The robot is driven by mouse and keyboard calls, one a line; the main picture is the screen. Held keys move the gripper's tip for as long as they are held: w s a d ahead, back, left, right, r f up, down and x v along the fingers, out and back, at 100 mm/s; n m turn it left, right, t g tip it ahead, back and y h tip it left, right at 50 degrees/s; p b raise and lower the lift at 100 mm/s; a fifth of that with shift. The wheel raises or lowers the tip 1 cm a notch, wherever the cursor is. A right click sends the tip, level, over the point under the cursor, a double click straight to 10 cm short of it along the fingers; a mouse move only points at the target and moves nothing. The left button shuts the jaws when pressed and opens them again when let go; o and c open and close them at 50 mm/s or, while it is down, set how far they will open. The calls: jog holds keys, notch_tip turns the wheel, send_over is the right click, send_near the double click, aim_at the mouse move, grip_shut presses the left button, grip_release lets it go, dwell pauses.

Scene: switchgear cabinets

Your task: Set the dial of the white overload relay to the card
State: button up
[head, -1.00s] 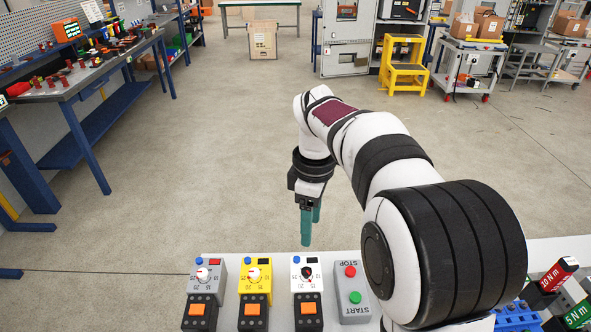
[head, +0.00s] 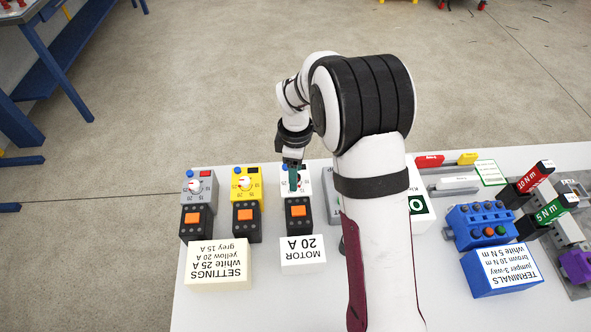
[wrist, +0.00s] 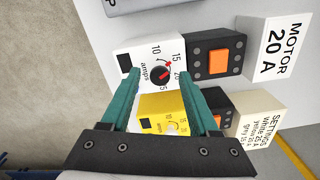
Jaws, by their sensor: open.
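The white overload relay (wrist: 128,48) is in the wrist view, with a black dial (wrist: 158,76) whose red mark points roughly between 15 and 20. My gripper (wrist: 160,82) is open, its two teal fingers on either side of the dial and apart from it; contact cannot be told. In the head view my gripper (head: 292,183) is over the white relay (head: 306,188) and hides most of its face. The settings card (head: 219,262) reads white 25 A, yellow 20 A, grey 15 A. It also shows in the wrist view (wrist: 262,118).
The yellow relay (head: 254,193) and grey relay (head: 209,193) stand to the left, close together. A MOTOR 20 A card (head: 302,254) stands in front of the white relay. A blue terminal block (head: 480,228) and torque tools (head: 535,180) are at right.

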grip_shut()
jog(key=shift+m, duration=0.4)
jog(key=m, duration=0.4)
jog(key=shift+m, duration=0.4)
jog(key=m, duration=1.2)
jog(key=shift+m, duration=0.4)
jog(key=m, duration=0.5)
jog(key=shift+w, duration=0.1)
jog(key=shift+m, duration=0.3)
